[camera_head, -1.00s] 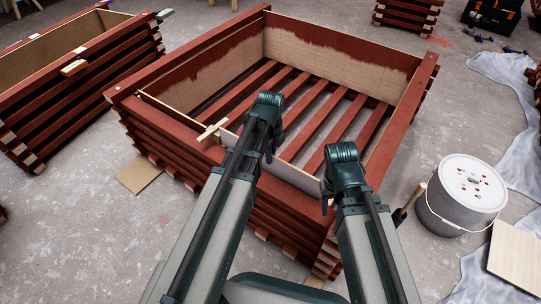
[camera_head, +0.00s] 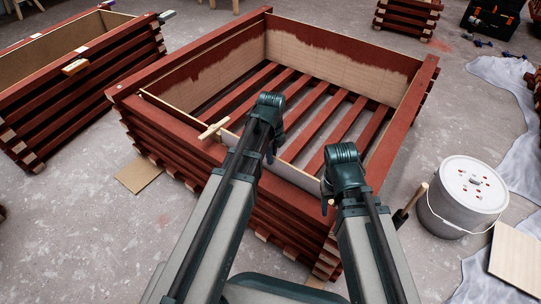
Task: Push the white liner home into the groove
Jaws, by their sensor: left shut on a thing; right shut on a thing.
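The white liner (camera_head: 296,178) shows as a pale strip along the near wall of the red slatted crate (camera_head: 180,126). My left gripper (camera_head: 270,154) is shut on the liner near the middle of that wall. My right gripper (camera_head: 326,201) is shut on it further right, near the crate's near right corner. My arms cover part of the liner and the near wall. The groove is hidden, so I cannot tell how deep the liner sits in it.
A small wooden cross-shaped piece (camera_head: 213,130) sits on the near wall, left of my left gripper. A white bucket (camera_head: 462,198) stands to the right, with a pale board (camera_head: 518,256) beside it. Another red crate (camera_head: 80,92) stands at the left. Bare floor lies at the lower left.

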